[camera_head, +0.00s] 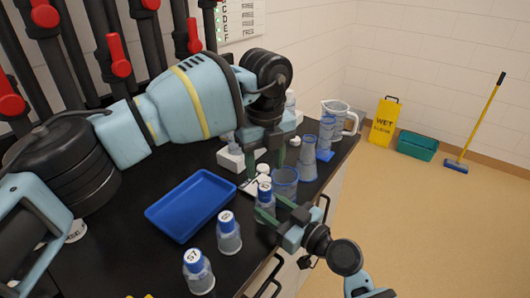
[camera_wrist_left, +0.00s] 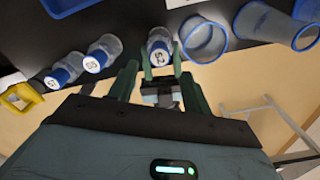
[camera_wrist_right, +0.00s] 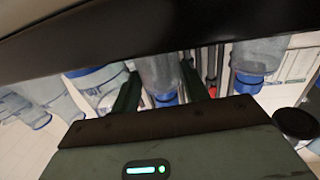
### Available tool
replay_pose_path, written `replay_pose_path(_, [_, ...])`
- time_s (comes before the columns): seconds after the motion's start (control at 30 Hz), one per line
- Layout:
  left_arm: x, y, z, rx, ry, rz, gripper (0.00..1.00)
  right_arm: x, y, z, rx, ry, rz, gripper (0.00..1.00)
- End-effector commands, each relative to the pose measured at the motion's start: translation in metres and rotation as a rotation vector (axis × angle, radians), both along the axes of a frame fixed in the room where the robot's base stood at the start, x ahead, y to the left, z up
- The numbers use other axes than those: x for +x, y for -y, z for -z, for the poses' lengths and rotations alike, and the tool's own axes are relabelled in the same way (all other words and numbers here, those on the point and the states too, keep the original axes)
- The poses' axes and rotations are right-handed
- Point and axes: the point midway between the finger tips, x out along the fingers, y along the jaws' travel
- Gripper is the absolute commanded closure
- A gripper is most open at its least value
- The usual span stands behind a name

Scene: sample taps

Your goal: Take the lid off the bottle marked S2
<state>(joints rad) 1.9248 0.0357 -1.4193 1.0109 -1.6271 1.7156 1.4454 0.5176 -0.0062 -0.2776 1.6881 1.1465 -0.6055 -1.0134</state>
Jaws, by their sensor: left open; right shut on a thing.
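The bottle marked S2 (camera_head: 264,196) is clear with a blue lid (camera_wrist_left: 159,49), and S2 shows on the white lid top in the left wrist view. The lid sits on the bottle. My right gripper (camera_head: 273,212) is shut on the bottle's body, low and from the front; the body (camera_wrist_right: 158,72) shows between its fingers in the right wrist view. My left gripper (camera_head: 264,160) is open and empty above the bottle, its fingers pointing down toward the lid. In the left wrist view its fingers (camera_wrist_left: 158,80) are spread wider than the lid.
A blue tray (camera_head: 160,214) lies left. A clear cup (camera_head: 286,180) stands close beside S2, with more cups (camera_head: 307,160) and a jug (camera_head: 345,117) behind. Red-handled taps (camera_head: 118,55) line the wall.

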Motion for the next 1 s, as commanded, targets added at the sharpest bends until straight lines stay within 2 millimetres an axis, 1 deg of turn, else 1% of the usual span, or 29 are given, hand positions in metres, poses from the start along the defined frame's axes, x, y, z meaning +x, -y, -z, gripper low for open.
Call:
replay_pose_path(0.1, [0.000,0.000,-0.003,-0.001,0.000,0.183,0.51,0.000,0.000,0.000,-0.001,-0.001,0.000,1.00])
replay_pose_path(1.0, [-0.001,0.000,-0.020,0.001,0.000,1.597,0.51,0.000,0.000,0.000,0.000,0.000,0.000,1.00])
